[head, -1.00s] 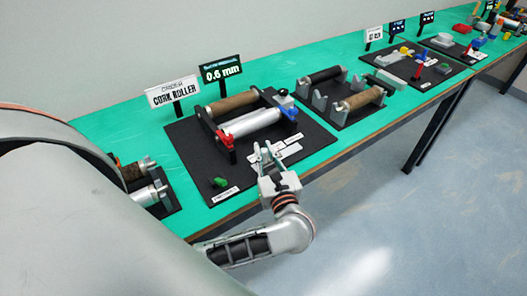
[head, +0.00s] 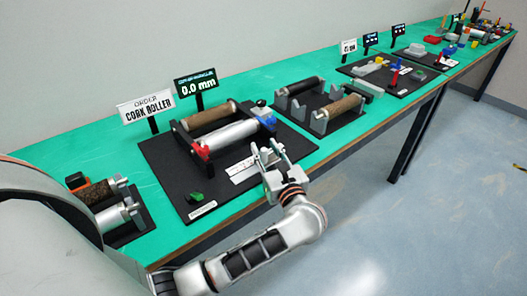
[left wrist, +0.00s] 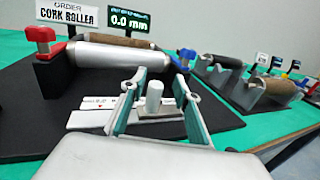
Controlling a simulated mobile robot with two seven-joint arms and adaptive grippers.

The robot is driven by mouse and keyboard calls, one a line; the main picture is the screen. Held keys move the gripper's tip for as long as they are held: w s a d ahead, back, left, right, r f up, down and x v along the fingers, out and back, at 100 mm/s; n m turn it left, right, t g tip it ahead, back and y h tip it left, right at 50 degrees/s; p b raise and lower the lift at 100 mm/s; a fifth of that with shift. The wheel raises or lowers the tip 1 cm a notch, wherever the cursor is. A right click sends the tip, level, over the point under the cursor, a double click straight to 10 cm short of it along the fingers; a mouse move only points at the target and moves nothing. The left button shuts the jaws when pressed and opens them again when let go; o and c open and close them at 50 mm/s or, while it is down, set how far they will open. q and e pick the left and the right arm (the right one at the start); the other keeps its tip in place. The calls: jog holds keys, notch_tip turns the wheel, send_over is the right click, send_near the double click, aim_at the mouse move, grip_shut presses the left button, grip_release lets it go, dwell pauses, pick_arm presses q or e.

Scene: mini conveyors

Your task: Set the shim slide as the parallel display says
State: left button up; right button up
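The parallel display (head: 197,85) reads 0.0 mm; it also shows in the left wrist view (left wrist: 129,20). The roller fixture in front of it holds a cork roller (head: 212,115) and a silver roller (head: 230,134), with a red block (head: 201,151) and a blue block (head: 268,123) at the ends. The pale shim slide (left wrist: 95,119) lies before the silver roller, by a printed strip. A grey upright peg (left wrist: 154,97) stands between my left gripper's (head: 267,152) fingers. The fingers are apart, with gaps beside the peg. My right gripper is not in view.
An order sign (head: 147,107) reads cork roller. A green piece (head: 194,198) lies at the board's (head: 165,165) front. Another roller stand (head: 325,115) is to the right, and a small one (head: 105,203) to the left. More stations line the bench beyond.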

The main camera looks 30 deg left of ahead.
pick_arm(q)
jog(key=shift+s+d+f, duration=0.1)
jog(key=shift+s, duration=0.05)
jog(key=v, duration=0.7)
jog(key=shift+d, duration=0.1)
dwell(0.4)
